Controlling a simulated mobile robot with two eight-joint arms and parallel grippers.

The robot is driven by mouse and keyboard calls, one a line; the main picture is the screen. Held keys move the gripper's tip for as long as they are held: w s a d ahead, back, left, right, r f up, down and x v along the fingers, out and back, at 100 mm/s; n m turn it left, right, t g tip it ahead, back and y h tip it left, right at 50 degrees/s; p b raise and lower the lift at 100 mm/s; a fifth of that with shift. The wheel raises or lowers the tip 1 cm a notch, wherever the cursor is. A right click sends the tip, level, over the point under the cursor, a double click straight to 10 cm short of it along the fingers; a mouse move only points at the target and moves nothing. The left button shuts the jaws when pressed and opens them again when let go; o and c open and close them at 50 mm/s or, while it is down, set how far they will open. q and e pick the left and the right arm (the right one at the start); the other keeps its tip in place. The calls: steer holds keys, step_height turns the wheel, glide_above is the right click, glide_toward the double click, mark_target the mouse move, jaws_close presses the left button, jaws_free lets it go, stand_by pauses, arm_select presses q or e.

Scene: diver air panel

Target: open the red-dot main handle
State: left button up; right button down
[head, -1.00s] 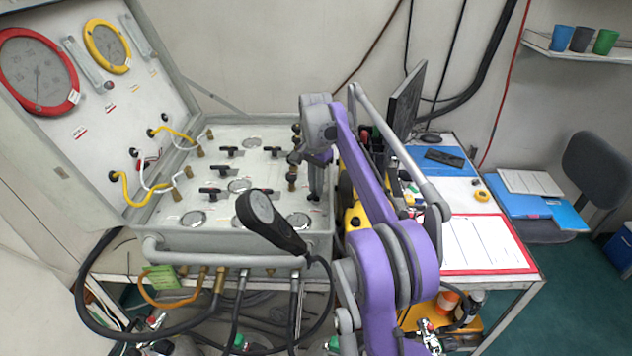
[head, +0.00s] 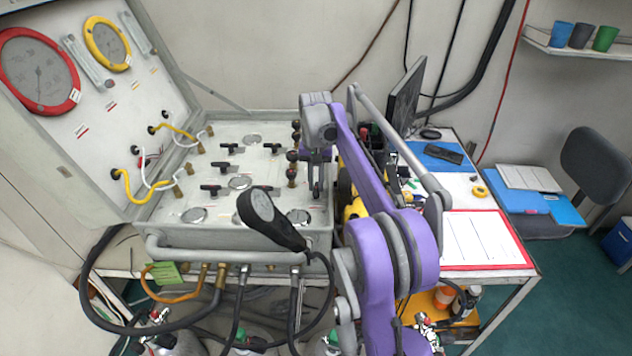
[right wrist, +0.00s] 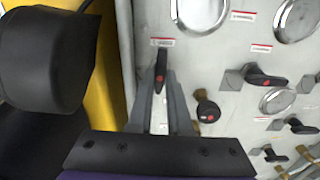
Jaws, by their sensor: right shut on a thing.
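A black lever handle with a red dot (right wrist: 161,70) stands on the panel below a small red-and-white label in the right wrist view. My right gripper (right wrist: 160,100) is shut on this handle, with one grey finger on each side of it. In the head view my right gripper (head: 316,190) reaches down at the right end of the panel (head: 150,225), and its arm hides the handle. Another black lever with a red dot (right wrist: 262,79) and a black round knob with a red dot (right wrist: 207,111) sit to the right in the wrist view. My left gripper is not in view.
A black hand-held gauge (head: 262,208) stands up at the panel's front edge. The open lid (head: 100,150) with large gauges rises at the left. A yellow object (right wrist: 103,60) and a black rounded one (right wrist: 45,60) lie close left of my gripper in the wrist view.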

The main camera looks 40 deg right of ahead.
mark_target(316, 187)
stand_by(0.4)
steer(key=c, duration=0.8)
jaws_free()
steer(key=shift+c, duration=0.2)
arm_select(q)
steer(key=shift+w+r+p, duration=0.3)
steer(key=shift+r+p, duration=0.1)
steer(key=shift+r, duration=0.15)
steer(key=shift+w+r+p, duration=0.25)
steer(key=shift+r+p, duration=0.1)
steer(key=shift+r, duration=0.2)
arm_select(e)
step_height(316, 187, up, 11)
steer(key=shift+f, duration=0.1)
